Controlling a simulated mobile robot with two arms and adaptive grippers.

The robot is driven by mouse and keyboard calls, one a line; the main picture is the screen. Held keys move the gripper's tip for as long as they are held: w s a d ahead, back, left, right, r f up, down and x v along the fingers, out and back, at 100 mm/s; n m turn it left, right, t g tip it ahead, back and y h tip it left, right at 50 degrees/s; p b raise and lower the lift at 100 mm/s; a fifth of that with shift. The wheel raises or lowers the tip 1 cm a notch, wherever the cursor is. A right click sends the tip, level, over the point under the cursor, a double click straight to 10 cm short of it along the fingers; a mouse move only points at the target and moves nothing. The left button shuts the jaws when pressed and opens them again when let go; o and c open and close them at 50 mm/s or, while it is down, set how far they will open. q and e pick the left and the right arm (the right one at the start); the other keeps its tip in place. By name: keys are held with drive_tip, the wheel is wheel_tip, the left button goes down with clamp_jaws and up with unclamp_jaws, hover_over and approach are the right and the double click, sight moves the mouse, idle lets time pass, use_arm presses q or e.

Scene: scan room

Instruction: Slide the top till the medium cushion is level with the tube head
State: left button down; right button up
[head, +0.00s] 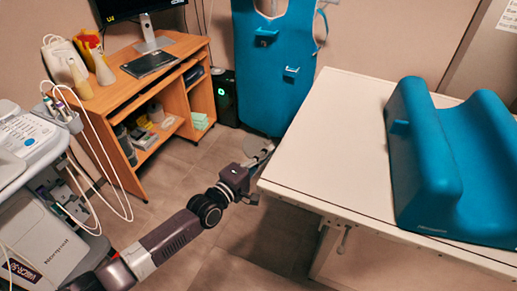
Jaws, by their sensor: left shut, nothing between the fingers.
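The white table top (335,130) fills the right half of the head view. A teal cushion (425,160) with two raised sides and a trough between them lies on its right part. It is the only cushion I see on the top, and I cannot tell its size class. My left gripper (261,157) is shut and empty at the left edge of the top, near its corner. I cannot tell whether it touches the edge. My right gripper is not in view. No tube head shows in this view.
A wooden desk (182,49) with a monitor and bottles stands at the back left. A teal apron (270,70) hangs behind the table. An ultrasound-like cart (28,140) with looping cables stands at the left. Open floor (165,205) lies between cart and table.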

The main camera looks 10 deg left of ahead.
sight(336, 176)
use_arm(q)
drive_tip(key=shift+d+f, duration=0.1)
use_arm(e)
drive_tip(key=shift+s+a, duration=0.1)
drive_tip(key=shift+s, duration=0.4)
use_arm(q)
drive_tip(key=d, duration=0.2)
drive_tip(key=s+d+p, duration=0.1)
drive_tip(key=d, duration=0.1)
drive_tip(key=s+d+p, duration=0.1)
drive_tip(key=d, duration=0.2)
drive_tip(key=shift+s, duration=0.25)
drive_tip(key=s+d, duration=0.1)
drive_tip(key=d, duration=0.2)
drive_tip(key=s+d, duration=0.1)
drive_tip(key=d, duration=0.3)
drive_tip(key=s+d, duration=0.1)
drive_tip(key=d, duration=0.3)
drive_tip(key=shift+s+d, duration=0.25)
drive_tip(key=shift+s, duration=0.05)
drive_tip(key=shift+s+d, duration=0.2)
drive_tip(key=shift+d, duration=0.4)
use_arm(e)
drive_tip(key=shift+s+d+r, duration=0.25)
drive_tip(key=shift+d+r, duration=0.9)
use_arm(q)
drive_tip(key=shift+d, duration=0.1)
